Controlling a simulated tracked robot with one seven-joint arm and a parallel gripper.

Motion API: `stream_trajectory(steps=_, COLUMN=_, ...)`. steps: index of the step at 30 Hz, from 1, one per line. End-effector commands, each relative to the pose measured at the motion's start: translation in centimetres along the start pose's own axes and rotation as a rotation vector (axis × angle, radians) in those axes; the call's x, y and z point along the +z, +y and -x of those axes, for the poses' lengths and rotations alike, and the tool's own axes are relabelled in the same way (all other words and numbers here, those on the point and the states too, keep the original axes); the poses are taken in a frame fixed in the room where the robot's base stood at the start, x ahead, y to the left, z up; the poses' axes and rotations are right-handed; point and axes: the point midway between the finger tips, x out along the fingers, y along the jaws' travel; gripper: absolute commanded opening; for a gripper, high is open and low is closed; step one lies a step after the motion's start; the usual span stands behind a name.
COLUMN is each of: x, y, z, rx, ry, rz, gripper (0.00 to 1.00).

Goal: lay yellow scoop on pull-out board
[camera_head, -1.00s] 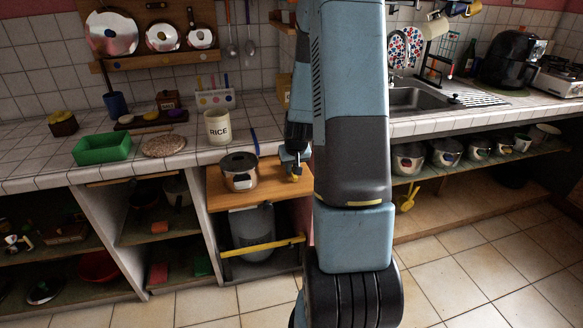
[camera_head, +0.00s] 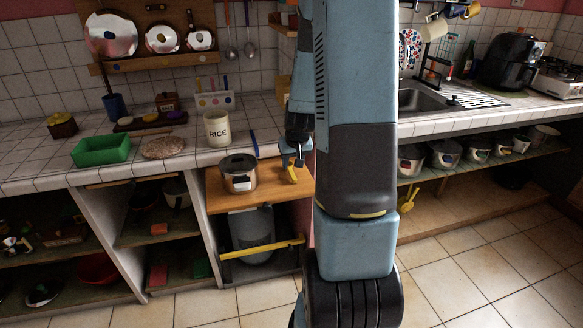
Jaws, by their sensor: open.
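The wooden pull-out board (camera_head: 232,203) extends from under the counter at centre. A small yellow piece, which looks like the yellow scoop (camera_head: 292,175), is on the right part of the board, partly hidden by my gripper. My gripper (camera_head: 297,160) is just above and beside it, with its jaws open. At this size I cannot tell whether they touch. Another yellow utensil (camera_head: 408,198) shows under the right-hand shelf, beside my arm.
A steel pot (camera_head: 238,174) stands on the board's left part. The RICE canister (camera_head: 216,128) and green tray (camera_head: 101,150) are on the counter behind. Several pots line the right shelf. A yellow bar (camera_head: 262,249) crosses the bay below the board.

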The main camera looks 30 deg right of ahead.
Motion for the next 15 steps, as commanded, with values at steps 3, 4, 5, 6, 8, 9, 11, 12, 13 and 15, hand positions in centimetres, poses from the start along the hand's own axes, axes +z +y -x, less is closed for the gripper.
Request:
stream_trajectory(steps=3, x=0.0, y=0.0, z=1.8, rx=0.001, ry=0.003, rz=0.000, gripper=0.41)
stream_trajectory(steps=4, x=0.0, y=0.0, z=2.2, rx=0.001, ry=0.003, rz=0.000, gripper=0.41)
stream_trajectory(steps=5, x=-0.1, y=0.0, z=2.6, rx=0.001, ry=0.004, rz=0.001, gripper=0.41)
stream_trajectory(steps=6, x=0.0, y=0.0, z=3.2, rx=0.001, ry=0.003, rz=0.001, gripper=0.41)
stream_trajectory(steps=8, x=0.0, y=0.0, z=4.0, rx=0.001, ry=0.003, rz=0.000, gripper=0.41)
stream_trajectory(steps=9, x=0.0, y=0.0, z=4.5, rx=0.001, ry=0.002, rz=0.000, gripper=0.41)
stream_trajectory(steps=11, x=0.0, y=0.0, z=5.2, rx=0.001, ry=0.003, rz=0.000, gripper=0.41)
stream_trajectory(steps=12, x=0.0, y=0.0, z=5.7, rx=0.001, ry=0.002, rz=0.000, gripper=0.41)
stream_trajectory(steps=13, x=0.0, y=0.0, z=6.0, rx=0.001, ry=0.002, rz=0.000, gripper=0.41)
stream_trajectory(steps=15, x=0.0, y=0.0, z=6.6, rx=0.001, ry=0.002, rz=0.000, gripper=0.41)
